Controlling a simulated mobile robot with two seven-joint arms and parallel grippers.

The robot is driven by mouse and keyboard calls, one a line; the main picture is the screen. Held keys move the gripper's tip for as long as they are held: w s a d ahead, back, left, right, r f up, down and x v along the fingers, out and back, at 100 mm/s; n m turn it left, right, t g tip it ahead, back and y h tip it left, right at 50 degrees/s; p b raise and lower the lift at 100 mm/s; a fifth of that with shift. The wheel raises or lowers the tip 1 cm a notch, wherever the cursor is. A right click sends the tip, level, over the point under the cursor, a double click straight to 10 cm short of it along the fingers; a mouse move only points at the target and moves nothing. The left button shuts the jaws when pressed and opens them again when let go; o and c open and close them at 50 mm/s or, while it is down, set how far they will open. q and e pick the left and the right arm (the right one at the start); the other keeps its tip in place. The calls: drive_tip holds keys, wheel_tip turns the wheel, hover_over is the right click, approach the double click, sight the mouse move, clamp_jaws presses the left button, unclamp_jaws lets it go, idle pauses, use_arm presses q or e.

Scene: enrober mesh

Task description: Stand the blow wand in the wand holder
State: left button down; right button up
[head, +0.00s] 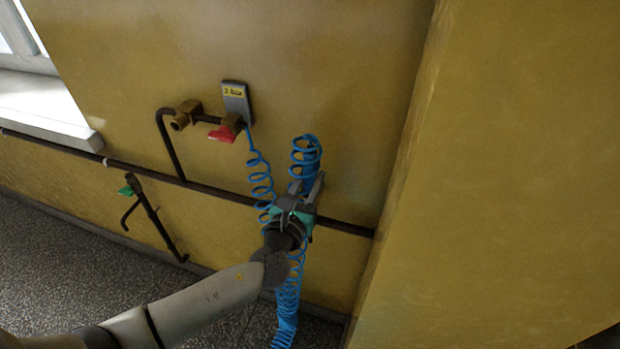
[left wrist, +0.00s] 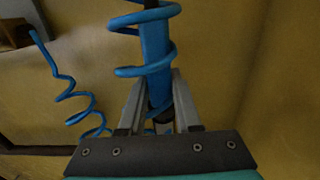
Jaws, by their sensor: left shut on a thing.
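The blow wand (left wrist: 154,45) shows in the left wrist view as a blue, flat-sided body with a dark upper end, ringed by loops of blue coiled hose. My left gripper (head: 314,186) is shut on it; its two grey fingers (left wrist: 158,100) stand on either side of the wand's lower part. In the head view the wand (head: 312,152) rises above the fingers, close in front of the yellow wall, partly hidden by the coil. I cannot make out a wand holder for certain. My right gripper is not in view.
Blue coiled hose (head: 260,172) runs from a red-handled valve (head: 222,133) below a grey labelled plate (head: 236,98) and hangs below my gripper. A dark pipe (head: 220,192) crosses the wall. A green-handled valve (head: 127,190) is left. A wall corner (head: 405,150) juts out right.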

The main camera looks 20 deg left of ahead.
use_arm(q)
drive_tip(key=c, duration=0.5)
unclamp_jaws()
drive_tip(key=s, duration=1.5)
drive_tip(key=shift+s+a, duration=0.15)
drive_tip(key=shift+a, duration=0.1)
